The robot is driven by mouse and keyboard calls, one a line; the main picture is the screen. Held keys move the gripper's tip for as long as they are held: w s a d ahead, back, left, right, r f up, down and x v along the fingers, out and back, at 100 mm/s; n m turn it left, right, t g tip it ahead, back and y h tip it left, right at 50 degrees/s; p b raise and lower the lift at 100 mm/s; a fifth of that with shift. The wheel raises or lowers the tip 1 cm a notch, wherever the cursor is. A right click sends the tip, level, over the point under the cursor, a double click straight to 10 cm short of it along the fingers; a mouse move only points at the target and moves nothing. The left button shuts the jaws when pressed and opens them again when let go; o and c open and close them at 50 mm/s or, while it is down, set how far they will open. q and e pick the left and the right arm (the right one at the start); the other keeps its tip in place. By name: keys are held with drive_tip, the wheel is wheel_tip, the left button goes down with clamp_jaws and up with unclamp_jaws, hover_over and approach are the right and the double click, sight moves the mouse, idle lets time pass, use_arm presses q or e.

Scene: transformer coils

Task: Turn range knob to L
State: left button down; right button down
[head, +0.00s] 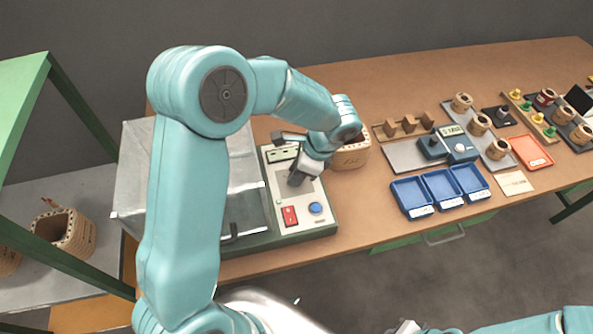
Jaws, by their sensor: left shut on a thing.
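The control panel (322,223) is a pale box on the workbench with a display at its top, a red switch (289,215) and a round blue button (315,208). My left gripper (297,178) reaches down onto the middle of the panel and is shut on the range knob there. The fingers hide the knob, so its pointer and the L mark cannot be read. My right arm enters at the bottom right, and only a small part of its gripper (405,328) shows at the bottom edge.
A clear-walled test enclosure (245,190) stands left of the panel. A wooden coil (350,157) stands close behind my left wrist. Blue bins (412,197), a grey meter (461,148) and a red tray (530,152) lie to the right. Bare bench lies in front of the bins.

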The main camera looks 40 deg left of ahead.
use_arm(q)
drive_tip(key=shift+d+m+t+b, duration=0.1)
drive_tip(key=shift+m+t+b, duration=0.45)
drive_tip(key=shift+m, duration=1.65)
drive_tip(key=shift+t, duration=0.35)
drive_tip(key=c, duration=0.9)
unclamp_jaws()
drive_tip(key=shift+s+y, duration=0.1)
drive_tip(key=shift+y, duration=0.2)
drive_tip(key=p+v, duration=0.1)
drive_tip(key=v, duration=1.5)
drive_tip(key=shift+r, duration=0.25)
